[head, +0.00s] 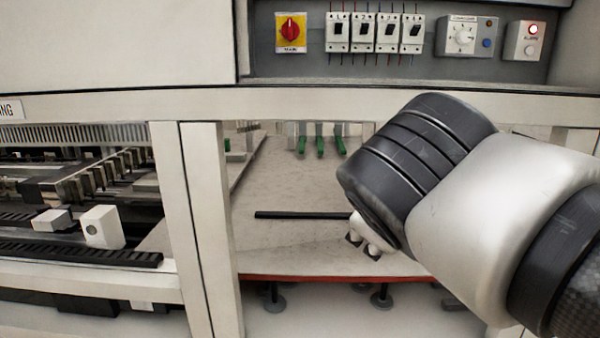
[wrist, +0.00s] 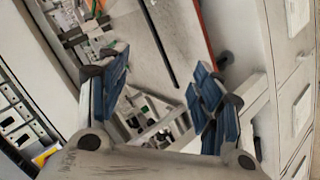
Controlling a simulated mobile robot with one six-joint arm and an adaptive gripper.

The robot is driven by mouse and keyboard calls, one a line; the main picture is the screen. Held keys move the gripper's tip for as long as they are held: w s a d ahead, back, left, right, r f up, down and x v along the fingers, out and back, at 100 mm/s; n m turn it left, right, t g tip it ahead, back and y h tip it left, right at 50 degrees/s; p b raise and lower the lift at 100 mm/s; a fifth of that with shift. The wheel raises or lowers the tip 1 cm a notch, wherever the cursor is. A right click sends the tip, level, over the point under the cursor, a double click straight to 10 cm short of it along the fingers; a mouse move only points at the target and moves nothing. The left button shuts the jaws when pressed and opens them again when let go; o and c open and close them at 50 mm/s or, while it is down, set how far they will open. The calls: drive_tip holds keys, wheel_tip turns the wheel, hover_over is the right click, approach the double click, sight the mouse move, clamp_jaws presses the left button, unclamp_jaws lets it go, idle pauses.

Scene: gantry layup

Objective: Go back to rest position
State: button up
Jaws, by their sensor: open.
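My gripper (wrist: 155,100) is open and empty in the wrist view, with its two blue-padded fingers spread wide apart. Nothing lies between the fingers at close range; the machine shows beyond them. In the head view my arm reaches in from the right in front of the machine, and its dark wrist hides most of the gripper. Only small pale parts at the arm's end show there, in front of the light table (head: 300,245).
A black bar (head: 302,215) lies on the table, left of my arm's end. Green pieces (head: 319,145) stand at the back. A pale post (head: 210,230) stands left of the opening. Above is a panel with a red rotary switch (head: 290,30), breakers (head: 375,33) and a lit red lamp (head: 533,29).

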drive_tip(key=s+d+f+m+g+y+b, duration=0.1)
drive_tip(key=s+f+m+g+b, duration=0.1)
drive_tip(key=s+f, duration=0.7)
drive_tip(key=s+d+f+m+g+y+b, duration=0.1)
drive_tip(key=s+f+m+g, duration=0.3)
drive_tip(key=f, duration=1.4)
drive_tip(key=s+m+b, duration=0.1)
drive_tip(key=s+m, duration=0.2)
drive_tip(key=s, duration=0.2)
drive_tip(key=shift+s+d+y, duration=0.15)
drive_tip(key=shift+s+y, duration=0.15)
drive_tip(key=shift+y, duration=0.1)
drive_tip(key=shift+c, duration=0.2)
